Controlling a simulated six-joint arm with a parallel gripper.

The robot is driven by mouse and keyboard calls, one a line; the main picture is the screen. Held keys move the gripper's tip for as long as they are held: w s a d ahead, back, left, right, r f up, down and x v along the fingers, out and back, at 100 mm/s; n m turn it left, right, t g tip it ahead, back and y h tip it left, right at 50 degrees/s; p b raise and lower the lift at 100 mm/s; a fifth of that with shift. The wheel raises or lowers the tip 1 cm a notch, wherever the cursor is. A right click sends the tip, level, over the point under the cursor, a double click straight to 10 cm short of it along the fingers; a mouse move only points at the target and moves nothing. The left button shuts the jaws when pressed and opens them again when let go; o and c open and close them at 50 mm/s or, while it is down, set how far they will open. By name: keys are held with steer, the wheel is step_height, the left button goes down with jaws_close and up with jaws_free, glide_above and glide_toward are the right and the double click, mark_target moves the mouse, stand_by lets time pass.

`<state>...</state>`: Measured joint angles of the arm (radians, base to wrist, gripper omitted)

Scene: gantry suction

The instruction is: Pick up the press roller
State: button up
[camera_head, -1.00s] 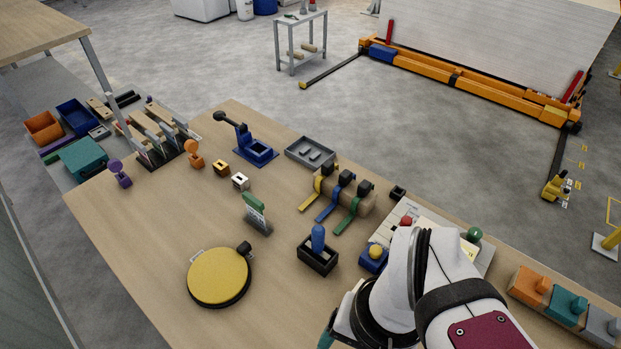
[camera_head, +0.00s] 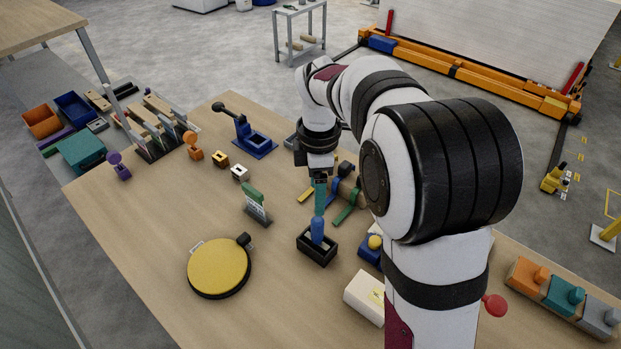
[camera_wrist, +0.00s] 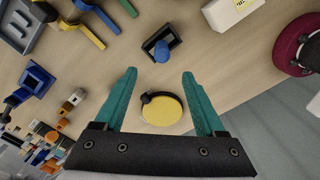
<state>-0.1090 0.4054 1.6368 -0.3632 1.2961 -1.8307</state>
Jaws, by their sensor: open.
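A blue upright handle (camera_head: 317,230) stands in a small black box (camera_head: 318,252) near the middle of the table. It looks like the press roller, but its lower part is hidden in the box, so I cannot confirm this. My gripper (camera_head: 320,198) points down with teal fingers just above the handle's top in the head view. In the wrist view my gripper (camera_wrist: 159,74) is open and nothing is between its fingertips. There the blue handle (camera_wrist: 161,50) and its black box (camera_wrist: 176,38) lie ahead of the fingertips, centred between them.
A yellow round disc (camera_head: 219,266) lies in front and left of the box. A green-topped holder (camera_head: 255,202) stands left, and a blue base with a yellow knob (camera_head: 371,250) right. A white box (camera_head: 366,296) is at the front right. Coloured strips (camera_head: 348,206) lie behind.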

mark_target(318, 230)
step_height(318, 230, down, 14)
steer(key=shift+s+d+r, duration=0.1)
steer(key=shift+s+r, duration=0.05)
steer(key=shift+r, duration=0.1)
jaws_close()
